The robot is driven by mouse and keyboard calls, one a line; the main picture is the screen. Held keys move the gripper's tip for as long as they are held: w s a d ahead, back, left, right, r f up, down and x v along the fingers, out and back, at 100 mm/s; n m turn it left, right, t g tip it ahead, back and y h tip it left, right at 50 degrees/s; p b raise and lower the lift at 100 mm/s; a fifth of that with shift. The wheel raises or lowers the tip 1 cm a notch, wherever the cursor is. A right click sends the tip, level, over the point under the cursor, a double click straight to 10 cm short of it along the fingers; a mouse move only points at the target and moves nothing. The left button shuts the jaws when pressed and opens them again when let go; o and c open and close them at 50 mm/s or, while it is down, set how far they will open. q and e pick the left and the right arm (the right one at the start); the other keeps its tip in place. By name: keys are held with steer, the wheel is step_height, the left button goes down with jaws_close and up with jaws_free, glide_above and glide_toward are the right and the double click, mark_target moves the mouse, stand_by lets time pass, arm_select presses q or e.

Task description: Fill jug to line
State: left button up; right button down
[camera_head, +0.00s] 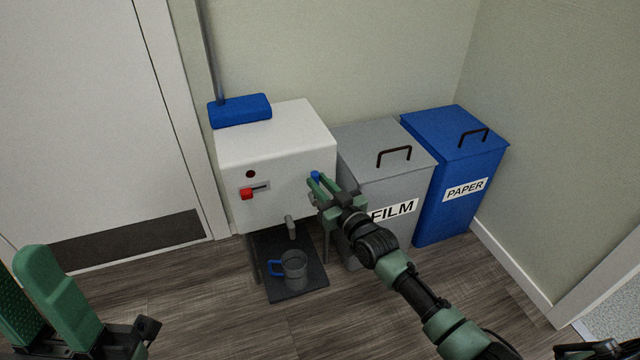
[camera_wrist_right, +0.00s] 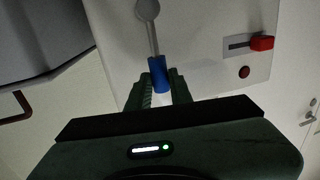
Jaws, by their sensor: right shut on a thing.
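A grey jug (camera_head: 293,265) with a blue handle stands upright on a dark drip tray (camera_head: 310,283) below the spout (camera_head: 291,228) of a white dispenser (camera_head: 275,140). The fill line and the water level cannot be made out. My right gripper (camera_head: 318,187) is at the dispenser's right front, shut on the blue grip of a lever. The right wrist view shows the blue grip (camera_wrist_right: 158,74) between the fingers, on a grey rod. My left gripper (camera_head: 40,290) is open and empty at the lower left, away from the jug.
A red slider (camera_head: 247,193) and a dark red round spot (camera_head: 250,174) are on the dispenser's front. A grey FILM bin (camera_head: 375,160) and a blue PAPER bin (camera_head: 455,150) stand to the right. Floor in front is clear.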

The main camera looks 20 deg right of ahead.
steer(key=shift+d+f+m, duration=0.15)
steer(key=shift+d+m, duration=0.75)
steer(key=shift+m, duration=0.4)
steer(key=c, duration=1.3)
jaws_free()
